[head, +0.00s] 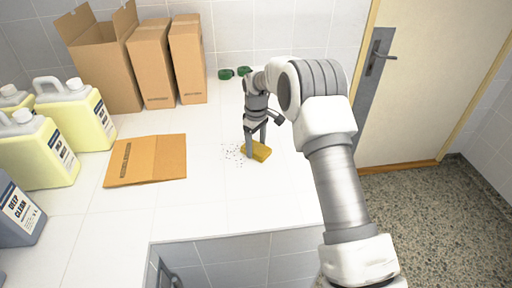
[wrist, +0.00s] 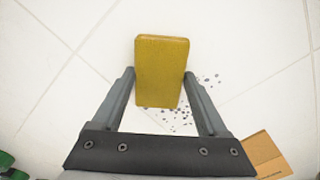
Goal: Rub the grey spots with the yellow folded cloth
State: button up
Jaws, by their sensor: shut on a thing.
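The yellow folded cloth (head: 261,152) is a small flat block at the middle of the white counter. It also shows between the fingers in the wrist view (wrist: 161,68). My gripper (head: 256,147) points down and is shut on the cloth, with one finger along each side (wrist: 160,76). The cloth is at the counter surface; I cannot tell if it presses on it. The grey spots (head: 234,153) are scattered small specks just left of the cloth in the head view. In the wrist view they lie near and beside the right finger (wrist: 208,81); some may be hidden under the cloth.
A flattened cardboard piece (head: 147,160) lies left of the spots. Cardboard boxes (head: 150,65) stand at the back left, yellow jugs (head: 77,115) and a grey bottle (head: 17,212) at the left. Green items (head: 226,74) lie by the wall. The counter's front edge is near.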

aim_at(220, 152)
jog(key=shift+s+a+f, duration=0.1)
jog(key=shift+s+a, duration=0.15)
jog(key=shift+a, duration=1.75)
jog(key=shift+s+a+r, duration=0.1)
jog(key=shift+s+a, duration=0.15)
jog(key=shift+a, duration=1.8)
jog(key=shift+s+a+f, duration=0.1)
jog(key=shift+s+a, duration=0.15)
jog(key=shift+a, duration=1.75)
jog(key=shift+w+a+p, duration=0.1)
jog(key=shift+w+p, duration=0.2)
jog(key=shift+w, duration=0.75)
jog(key=shift+w+d+b, duration=0.25)
jog(key=shift+d, duration=1.75)
jog(key=shift+w+d+b, duration=0.3)
jog(key=shift+d, duration=1.75)
jog(key=shift+w+d+b, duration=0.25)
jog(key=shift+d, duration=1.75)
jog(key=shift+r+p, duration=1.75)
jog(key=shift+r, duration=1.35)
jog(key=shift+r+p, duration=0.95)
jog(key=shift+r, duration=0.55)
